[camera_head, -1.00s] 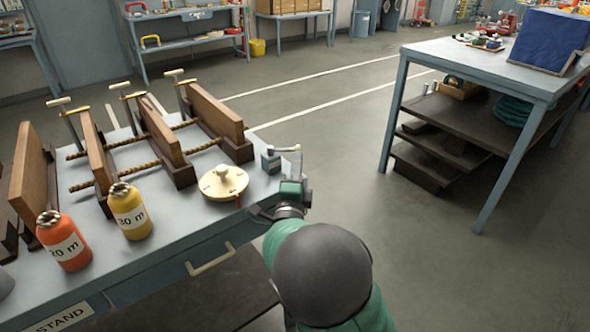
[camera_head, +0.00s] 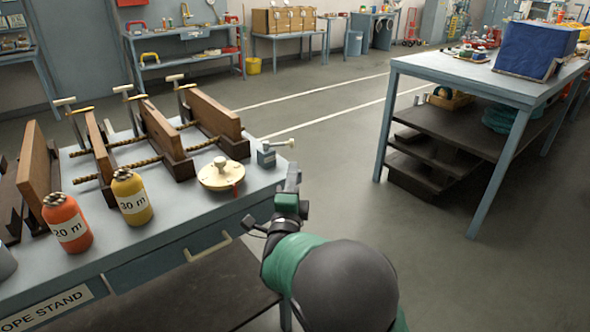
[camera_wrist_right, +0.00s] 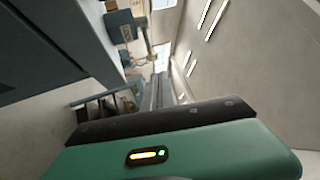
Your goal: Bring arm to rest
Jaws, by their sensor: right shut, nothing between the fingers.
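My right arm, green and dark grey, comes in from the bottom of the head view. Its gripper (camera_head: 293,178) is shut and empty, just off the right edge of the blue-grey bench (camera_head: 190,205). It is beside and below a small grey block with a pale rod handle (camera_head: 266,157), apart from it as far as I can see. In the wrist view the closed fingers (camera_wrist_right: 158,90) point away over my green wrist housing, with nothing held. My left gripper is not in view.
On the bench stand an orange bottle (camera_head: 68,225), a yellow bottle (camera_head: 131,197), a round cream disc (camera_head: 222,175) and wooden clamp boards (camera_head: 155,135). A second table (camera_head: 475,80) with shelves stands at right. The floor (camera_head: 330,165) between them is clear.

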